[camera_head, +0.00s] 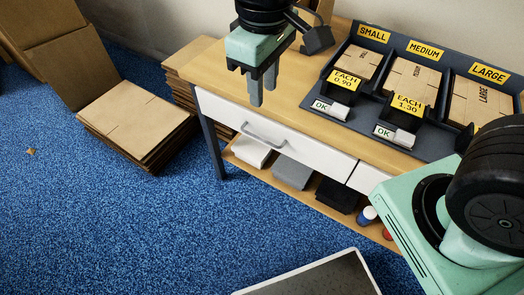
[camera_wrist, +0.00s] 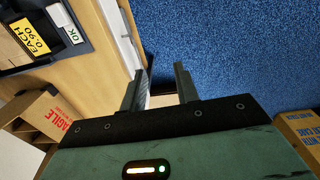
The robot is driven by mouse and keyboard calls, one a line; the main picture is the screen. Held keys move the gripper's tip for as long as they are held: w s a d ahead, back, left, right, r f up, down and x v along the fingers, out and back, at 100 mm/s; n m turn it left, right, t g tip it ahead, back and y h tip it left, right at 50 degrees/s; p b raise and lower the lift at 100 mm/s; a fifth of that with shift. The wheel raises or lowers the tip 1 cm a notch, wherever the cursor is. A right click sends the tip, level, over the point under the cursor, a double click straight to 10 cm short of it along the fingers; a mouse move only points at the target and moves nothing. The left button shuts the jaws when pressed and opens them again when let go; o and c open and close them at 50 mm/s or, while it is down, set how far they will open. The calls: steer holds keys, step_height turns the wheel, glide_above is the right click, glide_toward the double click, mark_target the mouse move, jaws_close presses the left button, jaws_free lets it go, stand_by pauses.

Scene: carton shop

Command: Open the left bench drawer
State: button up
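The left bench drawer (camera_head: 315,149) is shut, with a long white front below the wooden bench top. Its grey bar handle (camera_head: 263,135) runs across the front toward its left part. My gripper (camera_head: 263,96) points down in front of the bench's left part, above the handle in the picture and apart from it. In the wrist view, my gripper (camera_wrist: 160,69) shows two separated fingers with nothing between them. There, a white drawer front (camera_wrist: 117,28) lies left of the fingers, with blue floor to the right.
A dark tray (camera_head: 318,93) with carton stacks and price signs stands on the bench. A lower shelf (camera_head: 318,204) holds several items. Flat cartons (camera_head: 135,115) lie stacked on the floor at left. Blue carpet (camera_head: 120,225) in front of the bench is mostly clear.

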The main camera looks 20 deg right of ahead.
steer(key=h+b, duration=0.2)
steer(key=b, duration=0.9)
glide_toward(262, 139)
steer(key=shift+t+y, duration=0.3)
steer(key=shift+t, duration=0.1)
steer(key=f+b, duration=0.1)
steer(key=f, duration=0.1)
steer(key=d+f+b, duration=0.1)
steer(key=f, duration=0.2)
steer(key=f+b, duration=0.2)
steer(key=shift+w+d+f, duration=0.1)
steer(key=shift+d+f, duration=0.15)
steer(key=shift+d, duration=0.1)
jaws_close()
